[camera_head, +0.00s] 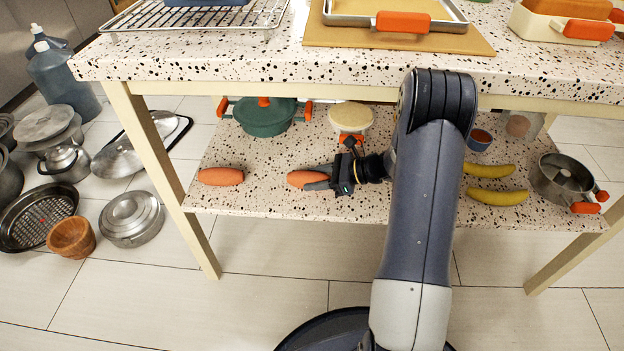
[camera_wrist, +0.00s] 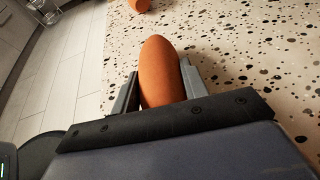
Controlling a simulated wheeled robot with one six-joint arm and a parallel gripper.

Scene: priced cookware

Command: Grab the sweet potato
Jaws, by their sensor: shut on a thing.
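An orange sweet potato (camera_head: 306,178) lies on the speckled lower shelf in the head view, with its right part hidden by my gripper. In the wrist view the same sweet potato (camera_wrist: 162,75) sits lengthwise between my fingers, its far end sticking out past them. My gripper (camera_head: 322,180) is shut on it, at shelf height; it also shows in the wrist view (camera_wrist: 158,88). A second sweet potato (camera_head: 220,176) lies apart to the left on the same shelf, and its end shows at the top of the wrist view (camera_wrist: 140,5).
The lower shelf (camera_head: 262,198) also holds a green pot (camera_head: 265,117), a small pan (camera_head: 350,117), two bananas (camera_head: 495,197) and a steel pot (camera_head: 562,180). The table's upper top (camera_head: 250,62) overhangs the shelf. A table leg (camera_head: 165,185) stands at the left. Metal cookware crowds the floor at left.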

